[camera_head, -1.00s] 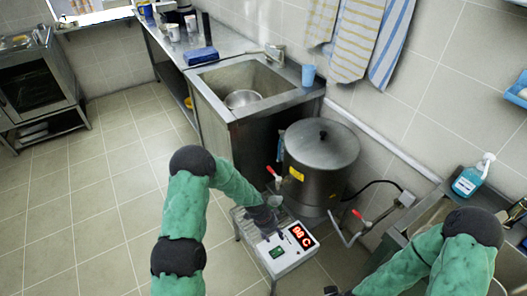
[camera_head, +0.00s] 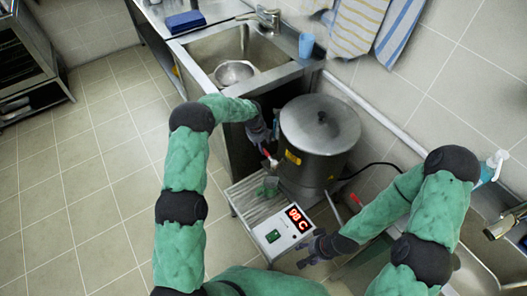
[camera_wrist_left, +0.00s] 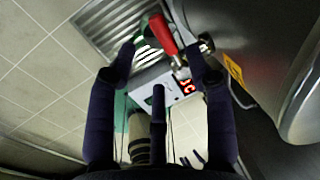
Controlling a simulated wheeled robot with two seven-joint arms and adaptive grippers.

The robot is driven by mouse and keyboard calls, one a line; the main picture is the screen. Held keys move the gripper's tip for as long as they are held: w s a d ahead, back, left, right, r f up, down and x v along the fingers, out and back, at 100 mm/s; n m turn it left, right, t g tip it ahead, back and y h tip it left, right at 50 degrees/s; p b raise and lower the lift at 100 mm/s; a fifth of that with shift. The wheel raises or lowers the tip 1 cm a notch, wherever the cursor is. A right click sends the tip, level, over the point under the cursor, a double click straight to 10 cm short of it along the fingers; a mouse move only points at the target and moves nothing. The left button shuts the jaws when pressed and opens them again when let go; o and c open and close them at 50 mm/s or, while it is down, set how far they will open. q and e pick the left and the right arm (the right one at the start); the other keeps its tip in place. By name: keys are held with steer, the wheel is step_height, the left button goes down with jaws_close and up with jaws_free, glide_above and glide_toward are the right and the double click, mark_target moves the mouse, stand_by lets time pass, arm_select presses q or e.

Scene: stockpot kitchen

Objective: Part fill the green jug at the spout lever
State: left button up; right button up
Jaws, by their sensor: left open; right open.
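The steel stockpot (camera_head: 318,130) has a spout with a red lever (camera_head: 267,158) low on its left side. The small green jug (camera_head: 270,186) stands on the slatted stand below the spout, partly hidden. My left gripper (camera_head: 264,146) is open beside the pot, just above the lever. In the left wrist view the red lever (camera_wrist_left: 163,34) shows between and beyond the open fingers (camera_wrist_left: 160,62), and no grip on it is visible. My right gripper (camera_head: 308,252) is open and empty, right of the display box and away from the jug.
The white box (camera_head: 283,231) with a red "98 C" display sits at the stand's front. A sink (camera_head: 257,50) holding a metal bowl (camera_head: 234,72) lies behind. Another counter with a basin is at right. Open floor lies to the left.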

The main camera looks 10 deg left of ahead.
mark_target(269, 157)
arm_select(q)
step_height(269, 157, down, 6)
steer(key=b, duration=0.1)
steer(key=shift+w+d+b, duration=0.3)
steer(key=shift+w+d, duration=0.15)
steer(key=shift+f, duration=0.1)
jaws_close()
